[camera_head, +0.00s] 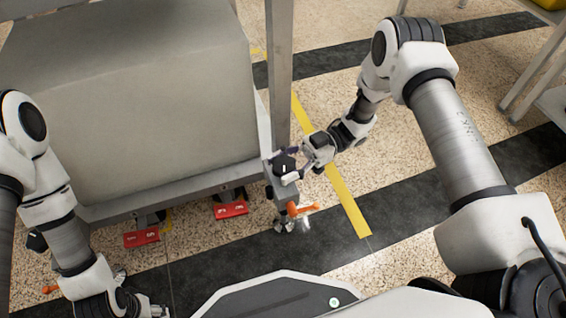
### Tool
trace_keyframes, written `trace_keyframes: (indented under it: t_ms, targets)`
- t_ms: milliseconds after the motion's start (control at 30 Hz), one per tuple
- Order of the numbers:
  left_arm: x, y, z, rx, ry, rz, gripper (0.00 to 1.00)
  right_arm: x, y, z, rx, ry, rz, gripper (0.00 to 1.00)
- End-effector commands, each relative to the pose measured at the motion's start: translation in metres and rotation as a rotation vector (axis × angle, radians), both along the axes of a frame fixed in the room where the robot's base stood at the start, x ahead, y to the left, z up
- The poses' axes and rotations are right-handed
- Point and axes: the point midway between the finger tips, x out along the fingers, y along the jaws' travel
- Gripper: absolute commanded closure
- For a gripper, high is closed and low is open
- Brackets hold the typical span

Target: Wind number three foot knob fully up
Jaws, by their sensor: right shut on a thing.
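A black foot knob (281,163) with a white mark on top stands at the near right corner of the grey cart frame. My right gripper (289,165) is shut on this knob from the right, one finger on its far side and one on its near side. Below it are an orange lever (301,209) and the foot at the floor (284,226). I cannot read a number on this knob. My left gripper (158,310) is low at the bottom edge, away from the knob, and partly cut off. Its finger opening is unclear.
A large grey covered block (130,95) sits on the cart, with an upright grey post (279,70) close to the knob. Two red pedals (141,237) (231,209) stick out below the frame. Another black knob (37,241) shows partly behind my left arm.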

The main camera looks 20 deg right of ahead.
Motion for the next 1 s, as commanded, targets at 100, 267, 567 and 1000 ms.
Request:
trace_keyframes:
  t_ms: [100,267,567,1000]
  targets:
    - [0.0,0.0,-0.0012,0.0,0.0,0.0,0.39,0.0001,0.0004,-0.0009,-0.001,-0.002,0.082,0.8]
    - [0.0001,0.0,-0.0025,0.0,0.0,0.0,0.39,-0.0004,0.0002,-0.0012,0.0,-0.001,0.165,0.8]
    - [0.0003,0.0001,-0.0034,0.0,-0.001,0.001,0.39,-0.0007,-0.0001,-0.0003,0.002,0.001,0.233,0.8]
    - [0.0004,0.0001,-0.0034,0.0,-0.001,0.001,0.39,-0.0008,-0.0001,0.0,0.002,0.0,0.236,0.27]
